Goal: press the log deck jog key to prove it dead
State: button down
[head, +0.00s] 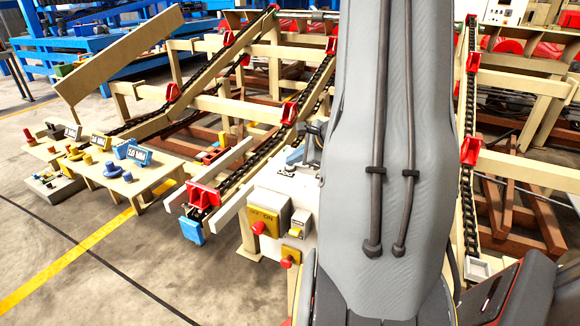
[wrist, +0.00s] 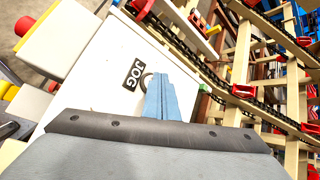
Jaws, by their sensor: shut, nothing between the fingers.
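The white log deck control box (wrist: 100,62) fills the middle of the wrist view, with a black JOG label (wrist: 132,74) on its face. Beside the label a pale round jog key (wrist: 147,78) shows only in part. My gripper (wrist: 160,80) covers the rest of it. The blue fingers are shut together, empty, with their tips over or very close to the key; I cannot tell whether they touch it. In the head view my gripper (head: 293,157) is at the white box (head: 283,212), left of my grey arm, and the key cannot be made out.
A yellow ON switch box (head: 264,219) and a red button (head: 287,262) sit at the near side of the white box. Chain conveyors with red dogs (head: 203,196) run close beside it. A cream control desk (head: 130,184) stands at left, with open floor before it.

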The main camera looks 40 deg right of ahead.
jog(key=shift+r, duration=0.1)
jog(key=shift+r+p, duration=0.45)
jog(key=shift+r, duration=0.3)
notch_tip(320, 180, up, 5)
jog(key=p, duration=0.3)
dwell(0.3)
dwell(0.7)
